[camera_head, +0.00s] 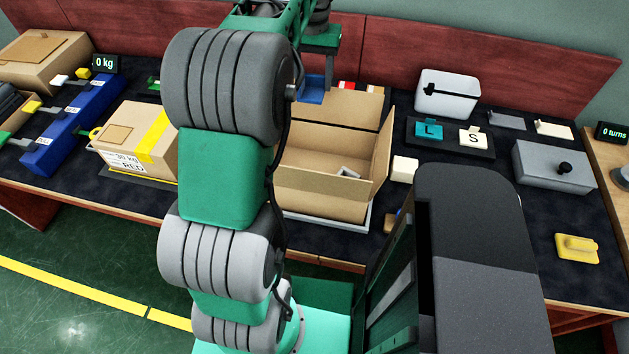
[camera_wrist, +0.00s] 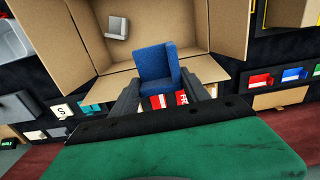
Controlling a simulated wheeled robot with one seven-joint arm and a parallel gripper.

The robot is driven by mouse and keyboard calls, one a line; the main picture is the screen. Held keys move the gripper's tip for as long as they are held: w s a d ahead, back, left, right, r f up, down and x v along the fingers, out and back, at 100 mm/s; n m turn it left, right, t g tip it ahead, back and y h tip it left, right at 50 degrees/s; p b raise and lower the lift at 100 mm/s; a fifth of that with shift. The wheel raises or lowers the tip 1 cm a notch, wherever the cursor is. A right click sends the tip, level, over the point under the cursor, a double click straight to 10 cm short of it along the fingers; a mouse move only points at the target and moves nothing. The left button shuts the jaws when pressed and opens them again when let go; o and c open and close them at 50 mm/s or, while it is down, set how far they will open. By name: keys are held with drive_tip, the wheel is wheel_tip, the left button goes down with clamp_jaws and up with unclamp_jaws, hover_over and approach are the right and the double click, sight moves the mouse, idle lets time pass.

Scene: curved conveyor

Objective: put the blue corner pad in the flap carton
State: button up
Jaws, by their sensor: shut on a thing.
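The blue corner pad (camera_wrist: 158,70) is held between the two fingers of my gripper (camera_wrist: 160,92) in the wrist view. In the head view the pad (camera_head: 312,92) shows below the end of my arm, over the back edge of the flap carton. The flap carton (camera_head: 318,192) stands open with its flaps spread out. Its inside also shows in the wrist view (camera_wrist: 190,20), beyond the pad. A small grey-white piece (camera_head: 347,171) lies on the carton floor. My arm hides the carton's left side in the head view.
A closed carton with yellow tape (camera_head: 140,140) stands to the left, near a blue rail (camera_head: 72,125). To the right are a white bin (camera_head: 447,97), a tray with L and S tags (camera_head: 450,140) and a grey box (camera_head: 553,168). A yellow block (camera_head: 577,249) lies at the front right.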

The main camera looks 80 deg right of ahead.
drive_tip(key=s+a+f+m, duration=0.45)
drive_tip(key=s+a, duration=0.25)
drive_tip(key=a, duration=0.3)
drive_tip(key=b, duration=0.3)
approach(287, 162)
drive_tip(key=a, duration=0.1)
drive_tip(key=s+a+f, duration=0.1)
drive_tip(key=s+a, duration=0.1)
drive_tip(key=shift+f, duration=0.3)
drive_tip(key=shift+w+f, duration=0.25)
drive_tip(key=shift+f, duration=0.05)
drive_tip(key=shift+w+d+f, duration=0.1)
drive_tip(key=shift+w+f, duration=0.05)
drive_tip(key=shift+f, duration=0.8)
drive_tip(key=shift+w+f, duration=0.15)
drive_tip(key=shift+f, duration=0.8)
